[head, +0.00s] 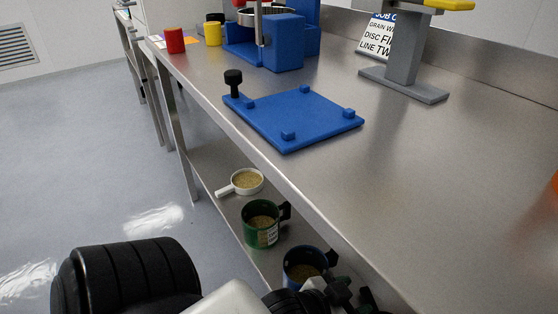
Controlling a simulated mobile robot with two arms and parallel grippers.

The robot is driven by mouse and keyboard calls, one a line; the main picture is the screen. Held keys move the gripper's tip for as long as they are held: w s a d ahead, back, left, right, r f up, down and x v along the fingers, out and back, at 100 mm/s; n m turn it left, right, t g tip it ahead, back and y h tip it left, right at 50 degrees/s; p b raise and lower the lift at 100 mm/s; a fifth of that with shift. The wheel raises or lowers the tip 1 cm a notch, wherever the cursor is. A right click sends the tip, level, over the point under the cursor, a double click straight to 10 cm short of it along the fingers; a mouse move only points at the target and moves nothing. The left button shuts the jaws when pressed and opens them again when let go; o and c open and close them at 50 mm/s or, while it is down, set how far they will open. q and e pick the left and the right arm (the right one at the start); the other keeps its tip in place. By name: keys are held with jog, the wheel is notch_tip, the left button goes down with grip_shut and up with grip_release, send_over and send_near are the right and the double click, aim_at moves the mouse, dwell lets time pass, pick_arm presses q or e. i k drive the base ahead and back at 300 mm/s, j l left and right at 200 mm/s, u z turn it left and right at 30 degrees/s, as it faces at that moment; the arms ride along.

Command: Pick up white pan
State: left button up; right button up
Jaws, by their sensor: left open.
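The white pan (229,188) sits on the lower shelf under the steel workbench. It is small, has a short handle pointing left toward the shelf's front edge, and holds a tan grainy material. My left gripper (342,286) is at the bottom of the head view, open, beside the blue mug and well to the right of and nearer than the pan. Its fingers are small, dark and partly cut off by the frame's bottom edge. Nothing is seen between them. My right gripper is not in view.
A green mug (262,236) and a blue mug (291,280), both with grainy contents, stand on the shelf nearer than the pan. The bench edge overhangs the shelf. A blue plate (290,118), red cup (174,41), yellow cup (213,34) and grey stand (404,75) are on top.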

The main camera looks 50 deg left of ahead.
aim_at(245, 181)
jog(key=k+j+u, duration=0.15)
jog(key=u, duration=0.3)
jog(key=k+j+u, duration=0.15)
jog(key=u, duration=0.25)
jog(key=k+j+u, duration=0.1)
jog(key=j+u, duration=0.35)
jog(key=l, duration=0.15)
